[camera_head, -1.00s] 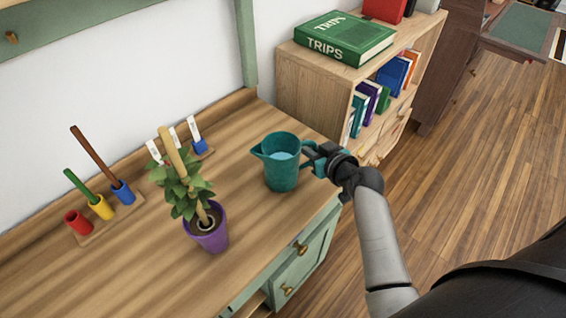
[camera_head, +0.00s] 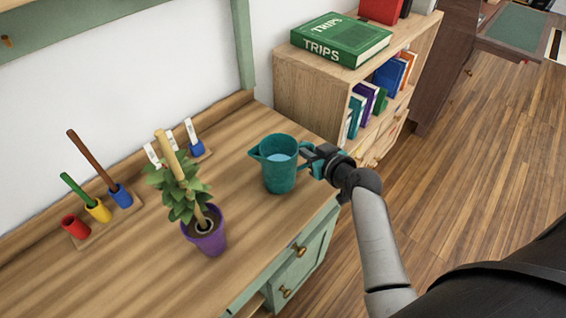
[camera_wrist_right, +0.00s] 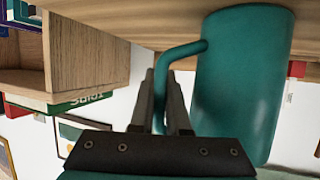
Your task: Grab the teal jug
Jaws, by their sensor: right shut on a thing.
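The teal jug (camera_head: 279,172) stands upright on the wooden cabinet top (camera_head: 140,268), near its right edge, with its spout to the left and light blue contents showing inside. My right gripper (camera_head: 314,157) comes in from the right and is shut on the jug's handle. In the right wrist view the two fingers (camera_wrist_right: 174,105) lie on either side of the jug's handle (camera_wrist_right: 160,85), with the jug body (camera_wrist_right: 245,75) close beside them. I cannot make out a gap under the jug. My left gripper is not in view.
A purple pot with a leafy plant (camera_head: 205,235) stands left of the jug. Behind it are colored cups on a wooden base (camera_head: 110,222). A bookshelf (camera_head: 310,90) with a green book (camera_head: 340,40) on top stands behind. Wooden floor (camera_head: 470,170) is open to the right.

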